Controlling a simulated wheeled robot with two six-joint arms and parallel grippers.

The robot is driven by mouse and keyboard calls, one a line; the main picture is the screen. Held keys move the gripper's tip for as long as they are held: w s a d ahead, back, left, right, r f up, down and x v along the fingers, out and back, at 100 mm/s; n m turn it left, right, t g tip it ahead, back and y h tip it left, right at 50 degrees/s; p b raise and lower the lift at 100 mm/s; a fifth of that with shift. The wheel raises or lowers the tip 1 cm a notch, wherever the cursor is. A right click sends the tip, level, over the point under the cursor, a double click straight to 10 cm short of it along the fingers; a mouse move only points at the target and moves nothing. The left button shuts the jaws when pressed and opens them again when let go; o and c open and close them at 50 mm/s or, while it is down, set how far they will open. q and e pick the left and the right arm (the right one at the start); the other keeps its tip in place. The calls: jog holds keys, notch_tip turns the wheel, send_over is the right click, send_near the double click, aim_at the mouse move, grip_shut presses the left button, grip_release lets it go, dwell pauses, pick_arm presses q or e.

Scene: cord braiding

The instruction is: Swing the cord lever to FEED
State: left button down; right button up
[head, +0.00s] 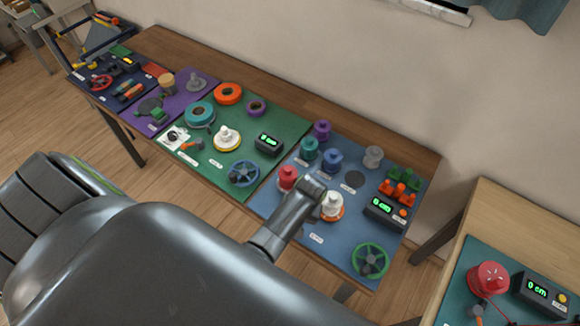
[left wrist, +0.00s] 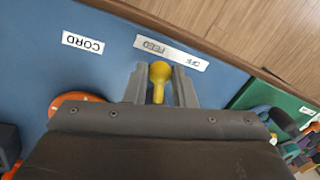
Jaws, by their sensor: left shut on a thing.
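In the left wrist view the cord lever (left wrist: 159,73) is yellow with a flared, rounded end. It stands between the two grey fingers of my left gripper (left wrist: 160,80), which is shut on it. The white OFF/FEED label (left wrist: 171,52) shows upside down just beyond the lever's end. The lever points towards the label's middle; I cannot tell which setting it stands at. The white CORD label (left wrist: 82,43) lies to the left on the blue mat. In the head view my own arm hides the lever and the fingertips. My right gripper is not in view.
The blue mat (head: 355,178) carries several spools, including a white one on an orange base (head: 333,207), a green handwheel (head: 370,260) and a display (head: 384,212). The green mat (head: 287,132) adjoins it on the left. A second table stands at the right.

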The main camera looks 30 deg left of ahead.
pick_arm(q)
jog(key=shift+w+d+n, duration=0.25)
jog(key=shift+d+n, duration=0.25)
jog(key=shift+n, duration=0.5)
jog(key=c, duration=1.2)
grip_release()
jog(key=shift+c, duration=0.2)
jog(key=shift+w+r, duration=0.1)
